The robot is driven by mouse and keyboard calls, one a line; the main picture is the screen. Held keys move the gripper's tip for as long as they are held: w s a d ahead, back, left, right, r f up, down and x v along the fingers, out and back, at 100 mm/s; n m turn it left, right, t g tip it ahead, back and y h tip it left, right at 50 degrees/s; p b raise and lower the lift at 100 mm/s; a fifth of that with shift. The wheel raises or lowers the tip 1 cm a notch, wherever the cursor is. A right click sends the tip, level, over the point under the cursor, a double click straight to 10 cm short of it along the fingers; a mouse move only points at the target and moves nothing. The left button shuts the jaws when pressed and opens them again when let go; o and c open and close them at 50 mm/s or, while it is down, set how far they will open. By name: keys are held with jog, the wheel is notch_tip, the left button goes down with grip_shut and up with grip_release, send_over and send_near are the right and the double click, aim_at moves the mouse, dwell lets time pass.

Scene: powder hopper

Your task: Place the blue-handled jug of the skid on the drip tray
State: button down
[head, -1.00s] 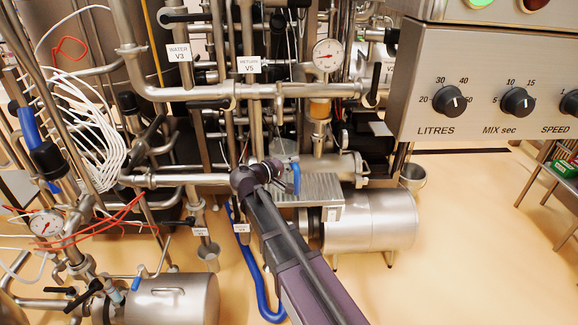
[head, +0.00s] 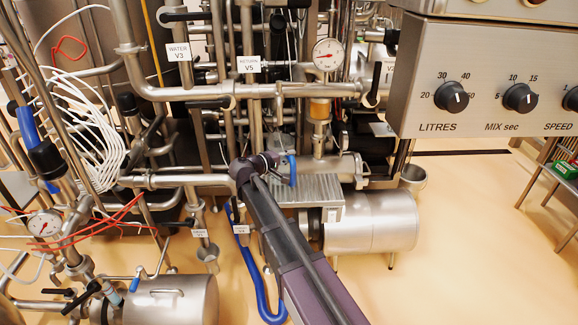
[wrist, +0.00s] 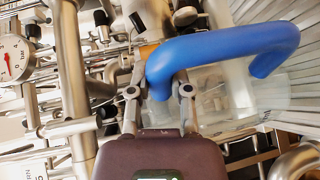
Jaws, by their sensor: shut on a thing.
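The jug's blue handle (wrist: 225,45) fills the upper middle of the wrist view, and my gripper (wrist: 159,90) is shut on its near end. The clear jug body (wrist: 215,105) shows faintly behind the handle. In the head view the blue handle (head: 292,171) is a small upright strip beside my gripper (head: 272,160), and my wrist partly hides the jug. The ribbed metal drip tray (head: 318,190) lies just below and behind; its ribs also show in the wrist view (wrist: 225,15). I cannot tell whether the jug touches the tray.
A horizontal steel pipe (head: 185,181) runs left of my wrist, and a valve body (head: 337,167) is close on the right. A steel cylinder (head: 370,222) lies below right of the tray. A gauge (head: 327,54) and a control panel (head: 490,85) are above.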

jog(key=shift+f+b, duration=1.25)
jog(key=shift+f, duration=0.4)
jog(key=c, duration=0.6)
grip_release()
jog(key=shift+o, duration=0.2)
jog(key=shift+r, duration=0.2)
jog(key=shift+s+a+r, duration=0.1)
jog(key=shift+a, duration=0.05)
jog(key=p+v, duration=0.2)
jog(key=v, duration=0.9)
jog(key=shift+s+a, duration=0.2)
jog(key=shift+a, duration=0.05)
